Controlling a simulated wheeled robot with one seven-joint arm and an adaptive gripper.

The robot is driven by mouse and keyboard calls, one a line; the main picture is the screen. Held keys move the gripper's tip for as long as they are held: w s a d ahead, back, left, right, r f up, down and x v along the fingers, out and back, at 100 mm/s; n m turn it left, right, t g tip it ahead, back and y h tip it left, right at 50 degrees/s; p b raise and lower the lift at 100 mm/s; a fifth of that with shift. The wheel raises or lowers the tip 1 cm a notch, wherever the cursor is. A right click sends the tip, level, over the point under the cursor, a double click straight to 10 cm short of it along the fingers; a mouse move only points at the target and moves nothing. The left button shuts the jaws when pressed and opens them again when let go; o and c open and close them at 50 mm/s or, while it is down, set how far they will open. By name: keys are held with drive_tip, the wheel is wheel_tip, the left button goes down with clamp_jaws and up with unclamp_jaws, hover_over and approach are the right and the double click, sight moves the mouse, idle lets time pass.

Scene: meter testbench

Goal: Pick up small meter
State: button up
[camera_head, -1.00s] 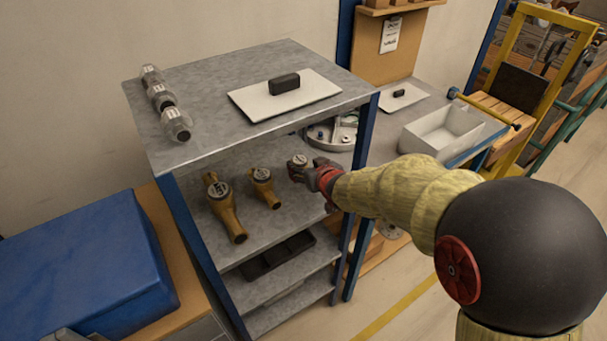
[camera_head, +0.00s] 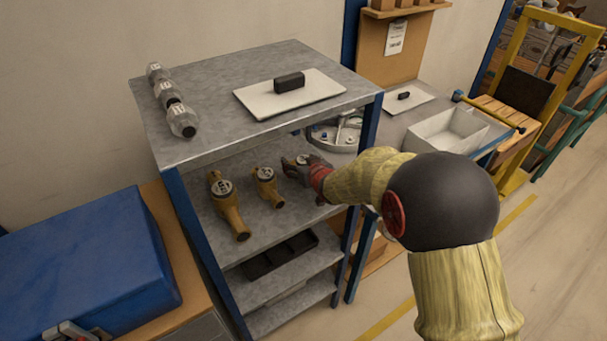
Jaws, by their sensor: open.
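Several brass meters with round pale dials stand on the grey middle shelf. The smallest-looking meter (camera_head: 290,167) is at the right end of the row, partly hidden by my gripper. My gripper (camera_head: 309,166) comes in from the right, dark with a red section behind it. It is open and right at this meter; I cannot tell whether its fingers are around it or only beside it. A medium meter (camera_head: 266,184) stands to the left of it. The largest meter (camera_head: 227,205) stands furthest left.
A blue post (camera_head: 371,122) stands close to my arm. A dark tray (camera_head: 278,254) lies on the shelf below.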

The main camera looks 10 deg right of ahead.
drive_tip(key=shift+w+f, duration=0.1)
drive_tip(key=shift+w, duration=0.25)
drive_tip(key=shift+c, duration=0.6)
drive_tip(key=c, duration=1.5)
clamp_jaws()
